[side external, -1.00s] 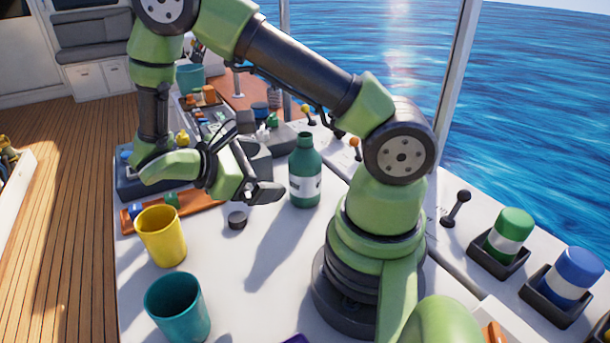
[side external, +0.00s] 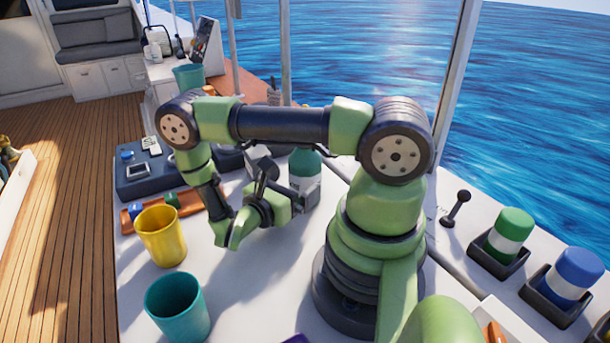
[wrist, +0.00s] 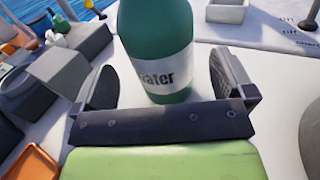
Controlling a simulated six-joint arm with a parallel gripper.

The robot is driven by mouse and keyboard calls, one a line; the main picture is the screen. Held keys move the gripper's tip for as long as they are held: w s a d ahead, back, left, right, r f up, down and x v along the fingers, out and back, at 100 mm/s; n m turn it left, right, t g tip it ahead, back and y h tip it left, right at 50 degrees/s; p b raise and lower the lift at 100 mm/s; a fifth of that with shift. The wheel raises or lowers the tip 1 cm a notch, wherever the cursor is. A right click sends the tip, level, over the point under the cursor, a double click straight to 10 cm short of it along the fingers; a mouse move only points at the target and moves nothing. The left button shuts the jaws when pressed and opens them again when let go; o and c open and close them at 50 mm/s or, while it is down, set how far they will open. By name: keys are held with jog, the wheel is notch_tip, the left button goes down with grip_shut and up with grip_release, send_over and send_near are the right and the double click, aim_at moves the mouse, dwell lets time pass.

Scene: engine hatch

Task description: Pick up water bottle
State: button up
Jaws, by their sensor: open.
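The water bottle (side external: 304,170) is dark green with a white band and stands upright on the white table. In the wrist view the bottle (wrist: 158,35) shows the word "water" on its band, and its top is cut off by the frame. My gripper (wrist: 168,85) is open, with one dark finger on either side of the bottle's lower part. Gaps show between the fingers and the bottle. In the side view my gripper (side external: 298,192) is low over the table at the bottle, and its fingers partly cover the bottle's lower half.
A yellow cup (side external: 160,236) and a teal cup (side external: 177,307) stand at the table's left front. An orange tray (side external: 130,215) and a dark box (side external: 140,175) lie behind them. Green (side external: 510,234) and blue (side external: 570,277) containers sit in holders at right, near a lever (side external: 456,208).

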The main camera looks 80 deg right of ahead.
aim_at(296, 178)
jog(key=x, duration=0.4)
jog(key=shift+d+r, duration=0.15)
jog(key=shift+r, duration=0.05)
jog(key=shift+c, duration=0.2)
jog(key=c, duration=1.1)
jog(key=shift+r, duration=0.2)
